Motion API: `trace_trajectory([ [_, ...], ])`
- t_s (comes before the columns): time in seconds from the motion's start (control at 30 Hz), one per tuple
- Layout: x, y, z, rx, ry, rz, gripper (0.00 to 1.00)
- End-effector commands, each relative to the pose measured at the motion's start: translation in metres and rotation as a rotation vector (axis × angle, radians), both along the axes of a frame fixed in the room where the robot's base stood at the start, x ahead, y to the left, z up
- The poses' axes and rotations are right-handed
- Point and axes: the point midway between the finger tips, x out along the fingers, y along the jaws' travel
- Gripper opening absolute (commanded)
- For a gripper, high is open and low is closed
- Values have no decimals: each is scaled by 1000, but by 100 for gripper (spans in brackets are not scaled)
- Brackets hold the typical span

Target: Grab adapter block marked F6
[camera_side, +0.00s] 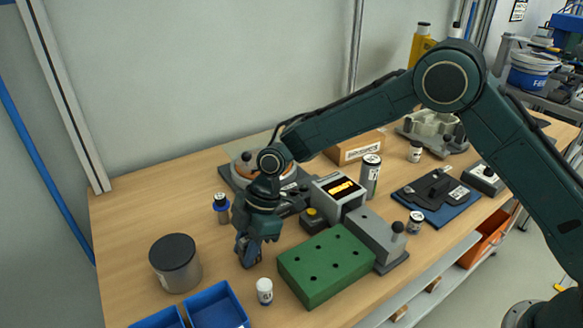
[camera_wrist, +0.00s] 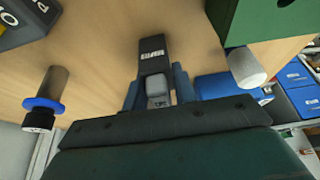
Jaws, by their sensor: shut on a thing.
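My gripper (camera_side: 248,252) points down at the left-centre of the bench, left of the green block with holes. In the wrist view its blue fingers (camera_wrist: 157,92) are closed on a dark block (camera_wrist: 152,55) with a grey part at its near end. The dark block carries a small white label that I cannot read clearly, so I cannot confirm F6. In the side view the block is mostly hidden by the fingers, and whether it touches the bench is unclear.
The green block (camera_side: 325,265) and a small white-capped bottle (camera_side: 264,291) stand close to the right and front. A grey jar with a dark lid (camera_side: 175,263) and blue bins (camera_side: 215,308) are at the left front. A blue-collared bottle (camera_side: 222,208) stands behind my gripper.

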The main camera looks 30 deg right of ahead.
Motion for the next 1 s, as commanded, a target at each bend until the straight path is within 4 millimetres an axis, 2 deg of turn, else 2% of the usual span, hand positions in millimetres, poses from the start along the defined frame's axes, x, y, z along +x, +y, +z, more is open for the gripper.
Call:
trace_trajectory([
  [0.27, 0, 0, 2, 1, -1, 0, 3],
  [0.47, 1, 0, 14, 2, -2, 0, 3],
  [0.67, 1, 0, 41, 3, -4, 0, 3],
  [1.0, 1, 0, 112, 3, -5, 1, 3],
])
